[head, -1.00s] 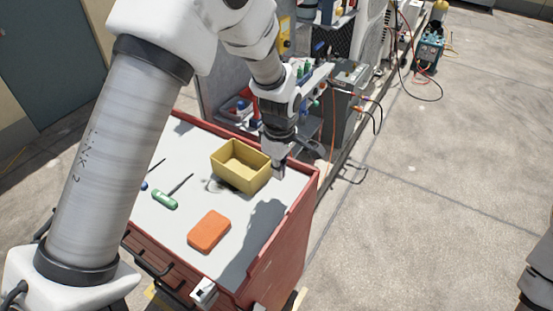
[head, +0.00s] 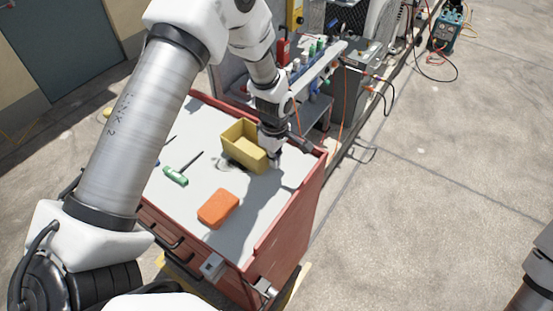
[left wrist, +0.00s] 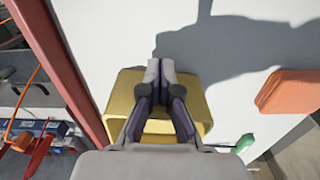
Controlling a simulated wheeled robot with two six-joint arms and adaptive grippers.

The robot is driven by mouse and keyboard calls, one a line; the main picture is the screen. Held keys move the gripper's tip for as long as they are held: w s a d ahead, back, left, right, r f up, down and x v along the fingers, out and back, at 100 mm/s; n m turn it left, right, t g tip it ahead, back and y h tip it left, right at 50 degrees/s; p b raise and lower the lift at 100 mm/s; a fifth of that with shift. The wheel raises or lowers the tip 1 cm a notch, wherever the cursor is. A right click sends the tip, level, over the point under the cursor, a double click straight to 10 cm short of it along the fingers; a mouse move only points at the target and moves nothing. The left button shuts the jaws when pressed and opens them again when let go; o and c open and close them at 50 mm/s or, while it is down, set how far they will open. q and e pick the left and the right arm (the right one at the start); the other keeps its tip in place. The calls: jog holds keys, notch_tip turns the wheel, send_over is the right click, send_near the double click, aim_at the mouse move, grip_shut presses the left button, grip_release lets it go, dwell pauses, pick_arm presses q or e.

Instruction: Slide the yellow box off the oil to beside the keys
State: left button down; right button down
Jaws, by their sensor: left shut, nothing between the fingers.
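My right gripper is out of view.
An orange block (head: 218,208) and a green-handled screwdriver (head: 176,176) lie on the cart top, left and front of the box. The red cart rim (head: 284,208) bounds the right side. A shelf with bottles and equipment stands behind.

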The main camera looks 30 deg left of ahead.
aim_at(231, 134)
pick_arm(q)
jog(key=a+p, duration=0.1)
jog(key=a, duration=0.4)
jog(key=w+a+p, duration=0.1)
jog(key=a, duration=0.4)
jog(key=w+a+p, duration=0.1)
jog(key=a, duration=0.5)
jog(key=shift+r+p, duration=0.1)
jog(key=shift+p, duration=0.2)
jog(key=a, duration=0.7)
jog(key=shift+w+a, duration=0.3)
jog(key=shift+w, duration=0.1)
jog(key=shift+d, duration=0.1)
